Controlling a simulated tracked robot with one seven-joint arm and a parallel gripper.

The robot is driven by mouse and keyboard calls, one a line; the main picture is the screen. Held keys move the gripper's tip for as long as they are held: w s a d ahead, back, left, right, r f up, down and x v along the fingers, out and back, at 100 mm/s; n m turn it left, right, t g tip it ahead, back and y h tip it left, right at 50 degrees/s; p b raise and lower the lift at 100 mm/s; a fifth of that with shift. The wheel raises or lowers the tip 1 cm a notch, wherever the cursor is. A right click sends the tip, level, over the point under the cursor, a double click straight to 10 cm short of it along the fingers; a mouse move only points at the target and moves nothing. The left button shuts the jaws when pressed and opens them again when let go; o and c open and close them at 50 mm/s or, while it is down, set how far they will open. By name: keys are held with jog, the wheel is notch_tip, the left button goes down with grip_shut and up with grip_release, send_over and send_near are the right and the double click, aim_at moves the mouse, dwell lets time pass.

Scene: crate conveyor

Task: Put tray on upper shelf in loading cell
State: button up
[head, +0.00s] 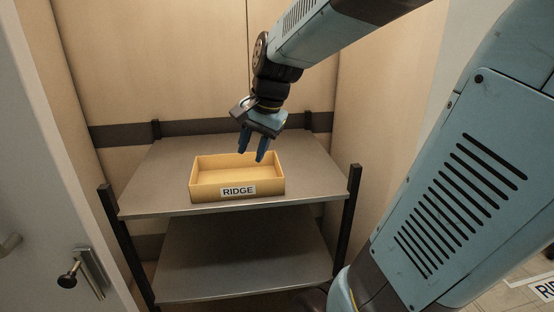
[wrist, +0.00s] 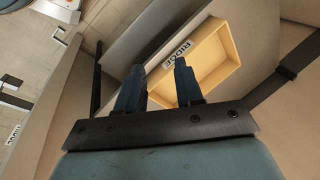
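The yellow tray (head: 238,190), labelled RIDGE, rests upright on the upper shelf (head: 150,188) of a rack, near its front middle. It also shows in the wrist view (wrist: 222,68). My gripper (head: 254,157) hangs just above the tray with its fingers pointing down. Its two blue fingers are apart, with nothing seen between them. In the wrist view the open fingers (wrist: 158,85) are near the labelled side of the tray. I cannot tell whether a finger touches the tray.
The empty lower shelf (head: 240,260) lies below. Black rack posts (head: 348,215) stand at the front corners. Tan walls (head: 160,60) close in the back and sides. A grey door (head: 45,180) with a handle is at left. The upper shelf has free room around the tray.

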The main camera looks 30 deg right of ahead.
jog(key=s+r+n+t+h, duration=0.2)
jog(key=s+n, duration=0.7)
jog(key=s, duration=0.2)
jog(key=shift+s+d+n, duration=0.15)
jog(key=shift+s+n, duration=0.15)
jog(key=shift+w, duration=0.1)
